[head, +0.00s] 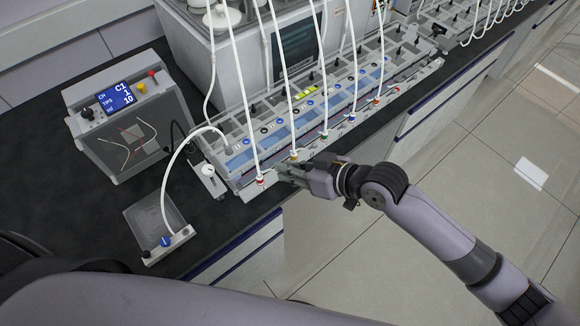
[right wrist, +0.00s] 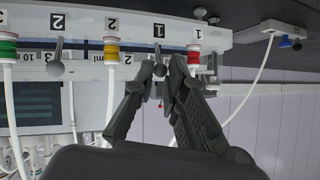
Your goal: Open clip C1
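Clip C1 shows in the right wrist view as a small grey lever with a round knob (right wrist: 159,71), under the label "1" on the pale rail. My right gripper (right wrist: 162,68) has its two fingertips on either side of this knob. The fingers are only a little apart, and I cannot tell whether they touch it. In the head view my right gripper (head: 283,171) is at the front edge of the reactor bank (head: 330,125), just right of the red-ringed tube fitting (head: 260,182). It hides the clip there. My left gripper is not in view.
A control box (head: 130,125) with a blue screen reading C1 stands at the left. A clear plate with a blue-knobbed valve (head: 165,241) lies in front of it. White tubes rise from the bank. In the right wrist view, clip 2 (right wrist: 57,68) hangs nearby.

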